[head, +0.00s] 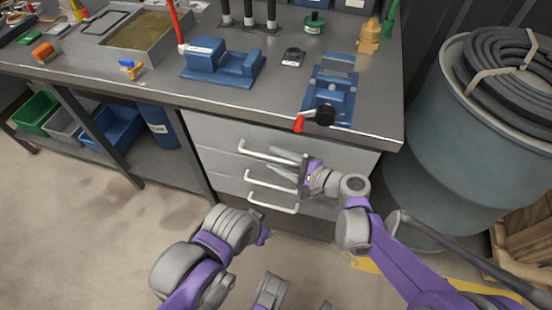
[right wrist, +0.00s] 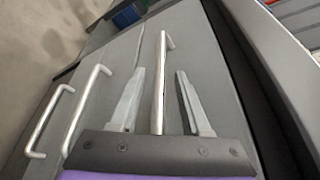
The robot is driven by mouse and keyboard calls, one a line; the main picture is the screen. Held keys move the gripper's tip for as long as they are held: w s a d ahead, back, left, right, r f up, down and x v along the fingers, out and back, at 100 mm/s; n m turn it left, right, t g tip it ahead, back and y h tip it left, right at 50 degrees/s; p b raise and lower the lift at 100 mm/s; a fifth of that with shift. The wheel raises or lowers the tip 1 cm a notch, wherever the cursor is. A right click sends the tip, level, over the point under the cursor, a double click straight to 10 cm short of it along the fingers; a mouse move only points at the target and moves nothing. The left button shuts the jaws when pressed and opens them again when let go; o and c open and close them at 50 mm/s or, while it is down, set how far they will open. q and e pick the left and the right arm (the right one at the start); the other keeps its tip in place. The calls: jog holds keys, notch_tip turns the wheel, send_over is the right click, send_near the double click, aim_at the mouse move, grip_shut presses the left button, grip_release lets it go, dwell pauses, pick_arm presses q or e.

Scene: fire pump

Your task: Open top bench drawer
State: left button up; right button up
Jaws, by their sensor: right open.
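The top bench drawer (head: 222,132) has a plain grey front under the bench top and looks shut flush. Its pale bar handle (head: 262,153) runs across the front. My right gripper (head: 287,166) is open at the right part of this handle. In the right wrist view the handle (right wrist: 159,90) lies between the two spread fingers of my right gripper (right wrist: 158,100), with gaps on both sides. My left gripper (head: 263,237) is low in front of the drawers, apart from them; its fingers are hidden.
Two more handles, the middle (head: 268,183) and the lower (head: 272,203), sit just below. A blue vise (head: 330,92) with a red-tipped lever (head: 299,123) stands above at the bench edge. A large grey barrel (head: 440,130) stands right.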

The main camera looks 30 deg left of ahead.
jog(key=shift+a+f, duration=0.1)
jog(key=shift+a, duration=0.2)
grip_shut()
dwell(1.3)
